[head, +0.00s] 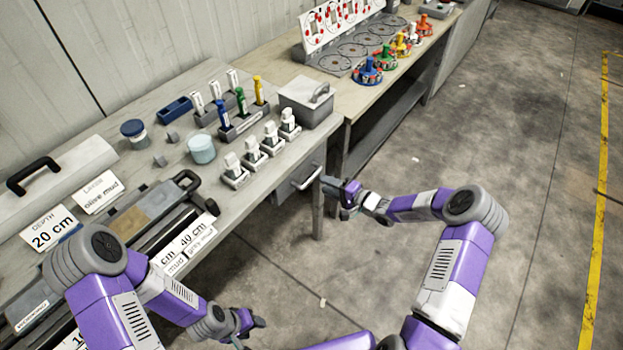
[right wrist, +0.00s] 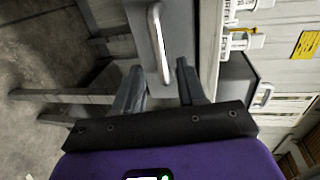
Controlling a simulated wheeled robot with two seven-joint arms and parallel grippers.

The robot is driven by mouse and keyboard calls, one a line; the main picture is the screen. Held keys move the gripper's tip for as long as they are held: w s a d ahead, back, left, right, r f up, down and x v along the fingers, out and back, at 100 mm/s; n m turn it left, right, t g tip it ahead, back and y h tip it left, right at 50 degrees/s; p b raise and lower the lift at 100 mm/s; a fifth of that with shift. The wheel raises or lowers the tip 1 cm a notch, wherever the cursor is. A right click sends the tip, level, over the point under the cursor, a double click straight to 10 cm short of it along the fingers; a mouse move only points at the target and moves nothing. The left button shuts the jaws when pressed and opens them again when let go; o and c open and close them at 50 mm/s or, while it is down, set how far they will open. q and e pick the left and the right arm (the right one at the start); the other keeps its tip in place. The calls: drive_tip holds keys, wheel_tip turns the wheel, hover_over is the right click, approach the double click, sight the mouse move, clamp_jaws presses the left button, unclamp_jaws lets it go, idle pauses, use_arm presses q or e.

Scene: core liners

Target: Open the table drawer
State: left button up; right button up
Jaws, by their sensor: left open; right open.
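The grey table drawer (head: 290,185) sits under the right end of the near workbench and looks shut. Its pale bar handle (head: 307,178) is on the front. In the right wrist view the handle (right wrist: 157,38) stands out from the drawer front (right wrist: 182,28), and its lower end shows between my open fingertips. My right gripper (head: 346,192) is just right of the handle in the head view; it also shows in the right wrist view (right wrist: 160,68). I cannot tell whether it touches the handle. My left gripper (head: 250,322) is open and empty, low in front of the bench.
The workbench top (head: 225,205) holds a grey lidded box (head: 308,100), a marker holder (head: 240,128), several white-capped items and a pale blue jar (head: 201,148). A second table (head: 365,95) stands beyond. The floor (head: 530,160) to the right is clear.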

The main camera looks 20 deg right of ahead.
sight(311, 177)
drive_tip(key=b+x, duration=0.1)
drive_tip(key=x, duration=0.6)
drive_tip(key=shift+w+b, duration=0.15)
drive_tip(key=shift+b, duration=0.2)
clamp_jaws()
